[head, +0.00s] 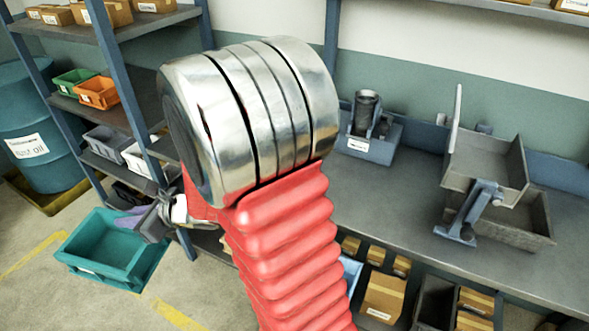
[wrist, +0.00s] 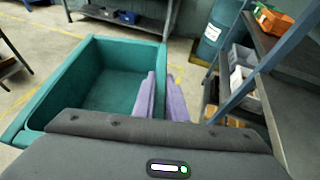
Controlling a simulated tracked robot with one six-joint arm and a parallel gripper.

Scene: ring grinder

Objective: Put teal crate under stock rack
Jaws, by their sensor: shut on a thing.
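The teal crate (head: 100,248) is an open, empty box at the lower left of the head view. In the wrist view the teal crate (wrist: 100,85) fills the left and middle. The crate appears held up off the floor, beside the rack. The stock rack (head: 130,95) has blue posts and grey shelves and stands behind the crate in the head view. In the wrist view the stock rack (wrist: 255,80) is at the right.
Green (head: 75,82) and orange bins (head: 98,92) sit on the rack. A workbench (head: 400,210) with machines fills the right. Concrete floor (head: 30,290) with yellow lines is clear around the crate.

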